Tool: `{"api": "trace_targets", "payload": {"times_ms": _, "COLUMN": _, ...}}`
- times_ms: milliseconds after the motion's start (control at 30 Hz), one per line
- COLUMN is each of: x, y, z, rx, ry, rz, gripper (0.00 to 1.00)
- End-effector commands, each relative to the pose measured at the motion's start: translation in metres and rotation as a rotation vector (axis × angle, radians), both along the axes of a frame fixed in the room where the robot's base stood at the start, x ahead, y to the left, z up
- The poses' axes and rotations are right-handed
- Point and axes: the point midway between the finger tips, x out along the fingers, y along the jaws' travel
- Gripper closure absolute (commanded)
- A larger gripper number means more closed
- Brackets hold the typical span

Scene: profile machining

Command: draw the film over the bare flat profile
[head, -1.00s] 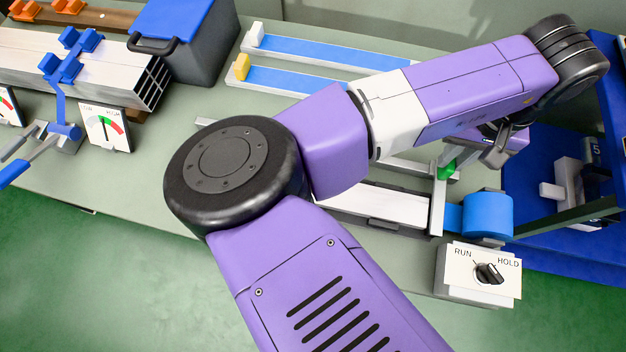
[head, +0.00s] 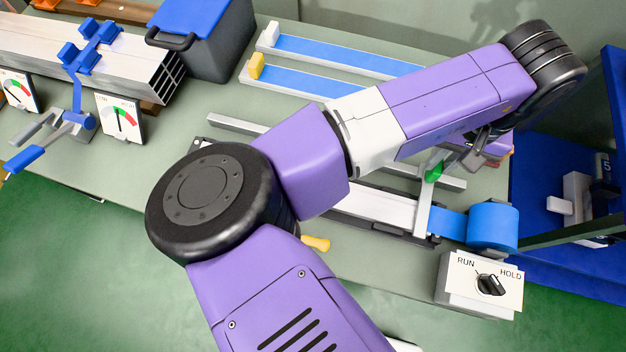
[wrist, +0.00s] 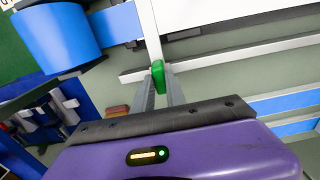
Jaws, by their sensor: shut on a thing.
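A blue film roll (head: 493,227) stands at the right end of the bench. A short strip of film (head: 448,222) runs from it to a pale crossbar (head: 423,208) lying across the bare flat profile (head: 375,208). My arm hides part of the profile's left stretch. The crossbar has a green grip (head: 434,172) at its far end. My gripper (wrist: 158,88) is shut on the green grip (wrist: 158,72); the roll (wrist: 55,38) shows beside it in the wrist view.
A RUN/HOLD switch box (head: 482,283) stands in front of the roll. Two blue-covered flat profiles (head: 345,53) lie behind my arm. A grey bin (head: 205,50) and a clamped profile stack (head: 130,60) are at left. A yellow knob (head: 315,243) shows beside my arm.

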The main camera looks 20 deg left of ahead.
Motion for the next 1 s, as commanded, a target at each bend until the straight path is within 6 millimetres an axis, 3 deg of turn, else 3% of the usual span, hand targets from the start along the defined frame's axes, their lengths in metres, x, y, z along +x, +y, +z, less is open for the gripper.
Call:
{"api": "trace_targets", "payload": {"times_ms": 600, "x": 0.0, "y": 0.044, "z": 0.001, "rx": 0.001, "ry": -0.001, "rz": 0.003, "gripper": 1.0}}
{"api": "trace_targets", "payload": {"times_ms": 1000, "x": 0.0, "y": 0.048, "z": 0.001, "rx": 0.001, "ry": -0.002, "rz": 0.002, "gripper": 1.0}}
